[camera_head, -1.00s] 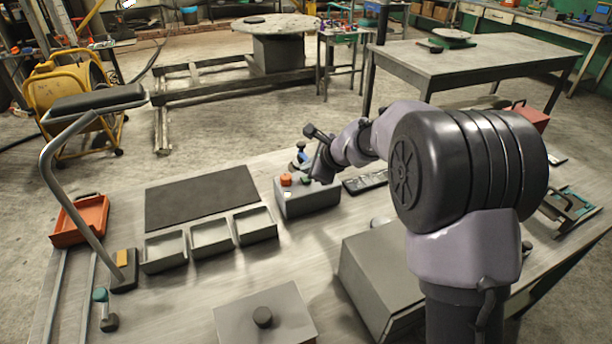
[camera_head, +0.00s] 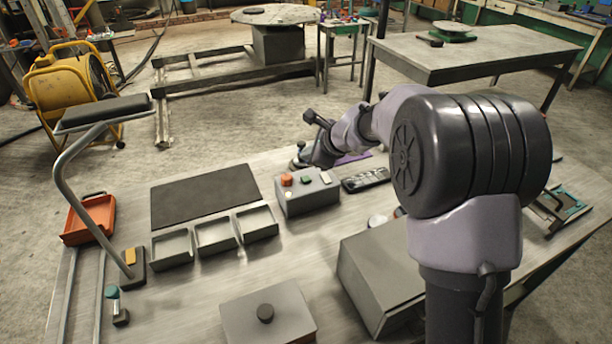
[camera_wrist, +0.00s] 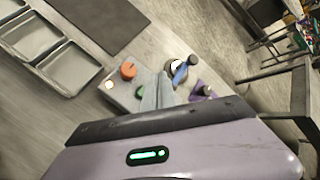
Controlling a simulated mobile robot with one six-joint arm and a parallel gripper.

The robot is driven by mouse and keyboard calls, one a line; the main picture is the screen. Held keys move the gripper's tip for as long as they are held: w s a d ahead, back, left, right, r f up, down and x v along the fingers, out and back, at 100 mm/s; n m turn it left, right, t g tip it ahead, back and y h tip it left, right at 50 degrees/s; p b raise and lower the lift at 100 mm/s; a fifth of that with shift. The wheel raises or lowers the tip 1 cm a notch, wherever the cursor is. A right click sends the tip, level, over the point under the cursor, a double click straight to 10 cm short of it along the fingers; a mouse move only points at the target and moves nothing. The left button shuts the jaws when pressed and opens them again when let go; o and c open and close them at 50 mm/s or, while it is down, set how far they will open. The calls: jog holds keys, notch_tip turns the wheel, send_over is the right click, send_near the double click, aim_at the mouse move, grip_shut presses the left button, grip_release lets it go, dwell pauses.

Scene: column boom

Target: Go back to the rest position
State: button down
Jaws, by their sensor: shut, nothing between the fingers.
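My gripper (camera_head: 322,158) shows as a dark end on my lilac arm in the head view, above and behind the control box's right part. In the wrist view its grey fingers (camera_wrist: 165,92) are together and hold nothing. The grey control box (camera_head: 308,196) stands on the workbench below, with an orange button (camera_head: 287,180), a green button (camera_head: 305,179) and a pale switch on top. The wrist view also shows the orange button (camera_wrist: 128,70). The fingers appear over the box in that view; the gap between them is unclear.
A blue-handled item (camera_wrist: 180,70) and a purple piece (camera_wrist: 201,92) are close behind the box. A black keypad (camera_head: 365,180) lies to its right. Grey trays (camera_head: 216,233), a dark mat (camera_head: 205,197) and a curved padded post (camera_head: 75,150) are left. The bench front holds a knobbed plate (camera_head: 268,317).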

dwell(0.4)
jog(key=s+d+r+n, duration=0.1)
jog(key=s+r+n, duration=0.25)
jog(key=s, duration=0.35)
jog(key=s+d+r+n+g, duration=0.1)
jog(key=s+r+n, duration=0.2)
jog(key=s+r, duration=0.35)
jog(key=s+d+r+n, duration=0.2)
jog(key=s+n, duration=0.1)
jog(key=s, duration=0.6)
jog(key=s+d+f+n+h, duration=0.1)
jog(key=s+d+f+n, duration=0.1)
jog(key=s, duration=0.7)
jog(key=s+d+f+n+h, duration=0.2)
jog(key=s+d+n, duration=0.1)
jog(key=s, duration=0.6)
jog(key=shift+s+n+g, duration=0.3)
jog(key=shift+n+g, duration=0.1)
jog(key=shift+n, duration=0.25)
